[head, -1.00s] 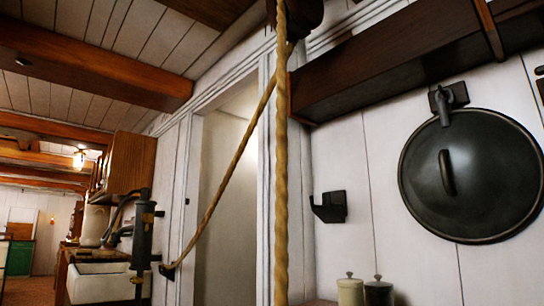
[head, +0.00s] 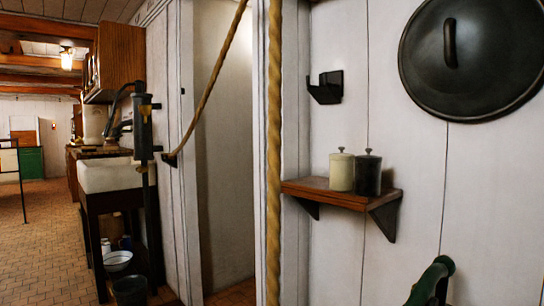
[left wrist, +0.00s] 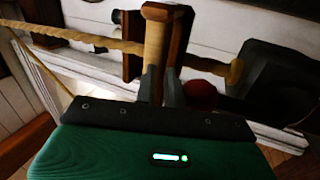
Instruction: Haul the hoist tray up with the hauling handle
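The thick hoist rope (head: 274,150) hangs straight down through the middle of the head view. In the left wrist view the rope (left wrist: 75,38) runs across behind a tan, cord-wrapped hauling handle (left wrist: 157,45) set against dark wood. My left gripper (left wrist: 160,92) has its two dark fingers close on either side of this handle, apparently shut on it. The left gripper is out of the head view, and so is the handle. My right gripper is in neither view. I cannot make out the hoist tray for certain.
A thinner rope (head: 212,85) slants down to a dark cleat (head: 170,158) beside the doorway. A wooden shelf (head: 330,192) holds a cream canister (head: 342,171) and a black one (head: 368,174). A large black lid (head: 470,60) hangs on the wall. A sink (head: 110,174) stands left.

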